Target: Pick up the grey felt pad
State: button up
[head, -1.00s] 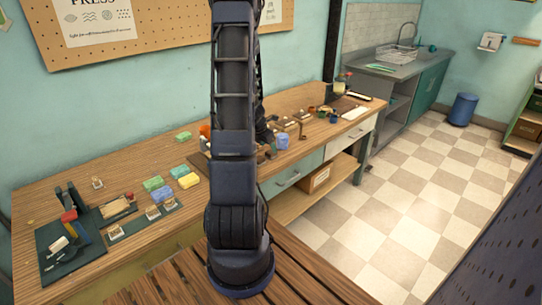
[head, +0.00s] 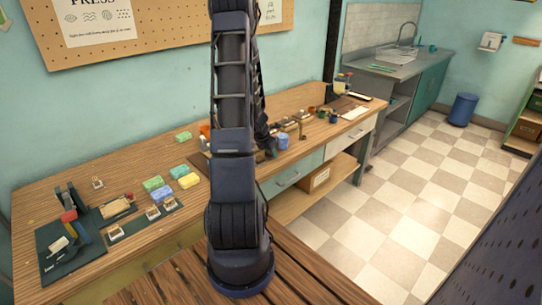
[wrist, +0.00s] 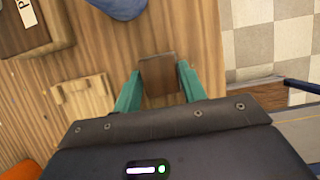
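My gripper (wrist: 160,80) shows in the wrist view as two teal fingers set apart above a wooden tabletop. A small brown, squarish block (wrist: 158,77) with a darker far edge lies between the fingertips. The left fingertip is close against it and a thin gap shows at the right one; I cannot tell if either touches. I cannot make out a grey felt pad for certain in either view. In the head view my own arm hides the gripper and part of the bench behind it.
In the wrist view, a pale wooden piece (wrist: 82,102) lies left, a labelled wooden block (wrist: 35,30) upper left, and a blue object (wrist: 118,6) at the top. The bench edge and checkered floor (wrist: 270,45) are right. In the head view, soaps (head: 155,184) and a dark mat (head: 70,248) lie left.

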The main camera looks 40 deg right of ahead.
jog(key=shift+c, duration=1.1)
